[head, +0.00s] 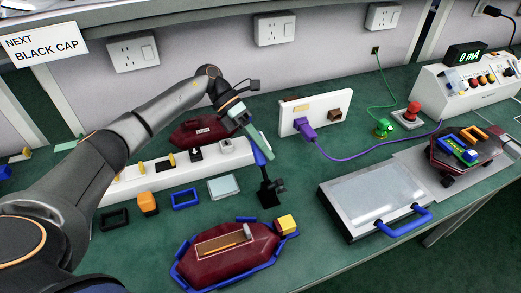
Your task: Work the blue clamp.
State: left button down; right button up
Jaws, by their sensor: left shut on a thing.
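The blue clamp (258,157) shows as a blue lever above a black stand (269,190) at the middle of the green bench. My left gripper (265,150) reaches down to it from the upper left, its fingers shut on the blue lever. The fingers hide part of the lever. Close by in front, a dark red tail lamp (210,266) with an open window lies in a blue cradle (262,277), with a yellow block (287,223) at its right end. My right gripper is out of view.
A white strip (130,184), a second red lamp (190,136) and small coloured frames lie left of the clamp. A clear-lidded box (372,192) with a blue handle stands right. A purple cable (365,155) crosses behind it. A sign (42,47) reads "NEXT BLACK CAP".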

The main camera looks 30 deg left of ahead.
pick_arm(q)
jog(key=shift+w+a+f+h+b, duration=0.1)
jog(key=shift+w+f+h+b, duration=0.1)
jog(key=shift+f+h+b, duration=0.25)
jog(key=shift+w+a+f+n+g+h+b, duration=0.15)
jog(key=shift+n+g+h+b, duration=0.2)
jog(key=shift+b, duration=0.4)
jog(key=shift+a+g+h+b, duration=0.15)
jog(key=shift+g+h+b, duration=0.15)
jog(key=shift+b, duration=0.25)
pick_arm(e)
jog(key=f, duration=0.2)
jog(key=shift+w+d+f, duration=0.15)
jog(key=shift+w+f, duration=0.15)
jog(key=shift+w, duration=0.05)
pick_arm(q)
jog(key=c, duration=0.6)
grip_release()
jog(key=shift+f, duration=0.1)
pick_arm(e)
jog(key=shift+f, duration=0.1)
